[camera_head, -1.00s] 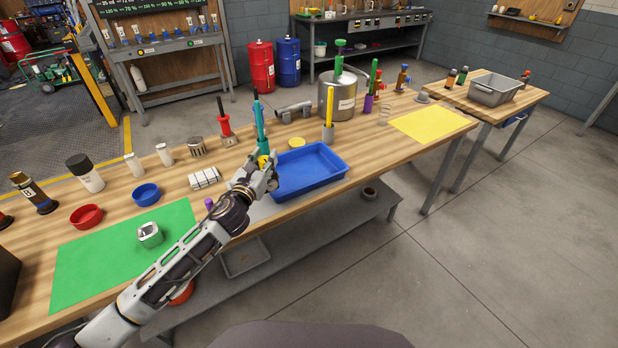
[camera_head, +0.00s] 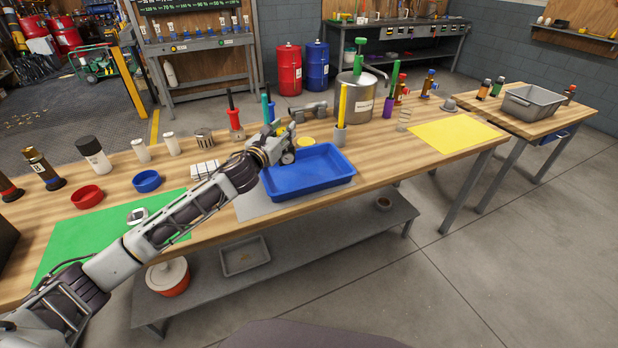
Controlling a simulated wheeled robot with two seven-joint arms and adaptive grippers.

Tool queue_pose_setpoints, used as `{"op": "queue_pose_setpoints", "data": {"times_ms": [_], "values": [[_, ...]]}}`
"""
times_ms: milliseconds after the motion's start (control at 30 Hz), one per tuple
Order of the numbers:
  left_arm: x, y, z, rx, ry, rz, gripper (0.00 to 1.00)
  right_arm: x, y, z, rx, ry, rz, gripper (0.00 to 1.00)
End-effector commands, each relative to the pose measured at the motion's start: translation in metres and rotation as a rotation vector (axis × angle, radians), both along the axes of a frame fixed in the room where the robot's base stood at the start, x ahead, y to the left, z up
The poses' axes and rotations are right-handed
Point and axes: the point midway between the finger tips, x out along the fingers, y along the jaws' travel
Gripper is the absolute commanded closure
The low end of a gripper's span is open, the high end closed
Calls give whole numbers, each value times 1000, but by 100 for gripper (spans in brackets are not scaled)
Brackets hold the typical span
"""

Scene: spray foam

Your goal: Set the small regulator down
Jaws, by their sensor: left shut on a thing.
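My left gripper (camera_head: 284,147) is over the back left edge of the blue tray (camera_head: 322,180). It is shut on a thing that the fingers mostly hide. A small dark and pale round part (camera_head: 288,157), which looks like the small regulator's dial, shows at the fingertips. I cannot tell whether it touches the tray. The blue tray looks empty. My right gripper is out of view.
A teal tool (camera_head: 268,108) stands just behind my left gripper. A yellow disc (camera_head: 307,141) and a grey holder with a yellow stick (camera_head: 341,125) are behind the tray. The yellow mat (camera_head: 450,136) is clear. A green mat (camera_head: 75,245) lies under my left arm.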

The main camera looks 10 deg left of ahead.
Motion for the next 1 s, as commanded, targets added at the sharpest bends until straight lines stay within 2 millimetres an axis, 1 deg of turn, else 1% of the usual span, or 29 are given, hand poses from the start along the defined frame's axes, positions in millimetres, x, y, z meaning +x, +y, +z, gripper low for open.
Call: {"op": "queue_pose_setpoints", "data": {"times_ms": [500, 1000], "values": [[10, 10, 8, 3, -2, 2, 100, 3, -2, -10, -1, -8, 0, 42], [11, 11, 7, 1, 0, 2, 100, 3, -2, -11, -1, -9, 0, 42]]}}
